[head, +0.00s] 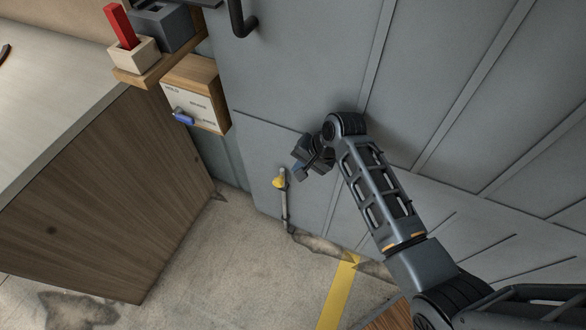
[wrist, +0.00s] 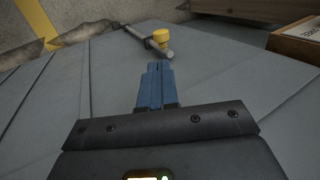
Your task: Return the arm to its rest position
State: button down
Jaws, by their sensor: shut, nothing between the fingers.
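My gripper (head: 300,165) is in front of the grey panelled wall in the head view, at the end of my bent arm. In the wrist view its two blue fingers (wrist: 155,85) lie together, with nothing between them. A grey lever with a yellow knob (head: 279,183) stands on the wall just below and left of my gripper. The knob also shows beyond the fingertips in the wrist view (wrist: 161,36), apart from them.
A wooden box with a labelled face and blue handle (head: 184,117) is on the wall to the left. Above it, a shelf (head: 150,72) holds a white block with a red bar (head: 120,27) and a grey holder. A wood-sided counter (head: 95,190) stands left. A yellow stripe (head: 338,290) marks the floor.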

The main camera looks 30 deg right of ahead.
jog(key=shift+v, duration=0.75)
jog(key=s+a+r+n+t+h, duration=0.1)
jog(key=s+n+t+h, duration=0.15)
jog(key=s, duration=0.85)
jog(key=s+a+n+t+h, duration=0.1)
jog(key=s+n+t, duration=0.15)
jog(key=s, duration=0.85)
jog(key=s+a+r+n+t, duration=0.1)
jog(key=s+r+n+t, duration=0.1)
jog(key=s+r, duration=0.3)
jog(key=s+r+n+t, duration=0.1)
jog(key=s+r, duration=0.4)
jog(key=r, duration=0.5)
jog(key=s+a+r+n+t, duration=0.1)
jog(key=s+r+n+t, duration=0.1)
jog(key=s+r, duration=0.3)
notch_tip(320, 180, up, 4)
jog(key=shift+a+f+n+t, duration=0.1)
jog(key=shift+a+n+t, duration=0.25)
jog(key=shift+n, duration=0.25)
